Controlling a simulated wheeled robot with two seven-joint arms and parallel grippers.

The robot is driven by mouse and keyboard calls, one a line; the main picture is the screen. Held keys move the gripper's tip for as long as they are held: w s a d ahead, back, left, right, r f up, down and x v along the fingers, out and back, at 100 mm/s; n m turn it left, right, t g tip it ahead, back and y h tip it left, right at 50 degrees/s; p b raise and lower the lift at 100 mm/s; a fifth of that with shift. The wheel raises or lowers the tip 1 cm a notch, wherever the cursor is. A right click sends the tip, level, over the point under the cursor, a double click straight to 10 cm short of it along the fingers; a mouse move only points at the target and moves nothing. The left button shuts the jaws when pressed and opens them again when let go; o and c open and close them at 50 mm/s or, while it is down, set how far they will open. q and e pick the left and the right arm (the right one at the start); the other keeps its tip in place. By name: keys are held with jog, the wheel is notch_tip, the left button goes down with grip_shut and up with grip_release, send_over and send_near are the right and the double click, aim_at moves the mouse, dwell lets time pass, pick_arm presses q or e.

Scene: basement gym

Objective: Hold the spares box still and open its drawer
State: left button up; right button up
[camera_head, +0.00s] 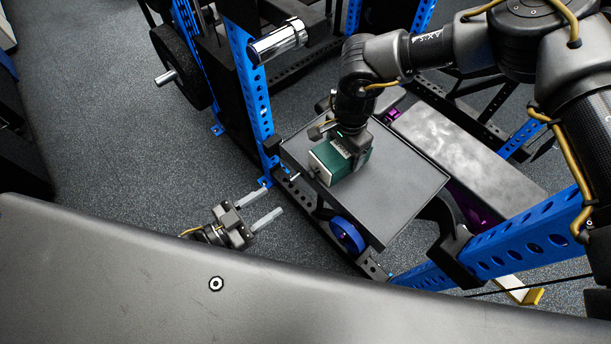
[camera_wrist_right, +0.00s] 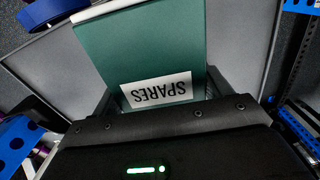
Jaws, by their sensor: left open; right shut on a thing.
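The spares box (camera_head: 347,163) is a small green box on a flat grey tray (camera_head: 395,205). Its pale front face (camera_head: 320,168), with a small dark knob, points toward the lower left. My right gripper (camera_head: 352,143) comes from above and is shut on the box. In the right wrist view, the box (camera_wrist_right: 150,50) sits between the fingers with its white SPARES label upside down, and a pale strip shows at its far edge. The drawer looks closed. My left gripper (camera_head: 275,200) is open and empty, left of the tray and apart from the box, fingers pointing right.
A blue rack upright (camera_head: 250,85) stands behind the left gripper, with a chrome bar end (camera_head: 277,43) sticking out. A blue disc (camera_head: 347,236) sits by the tray's near edge. A grey bench pad (camera_head: 460,150) lies beyond the tray. Open floor lies to the left.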

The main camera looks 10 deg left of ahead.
pick_arm(q)
jog(key=x, duration=1.2)
jog(key=shift+c, duration=0.2)
grip_shut()
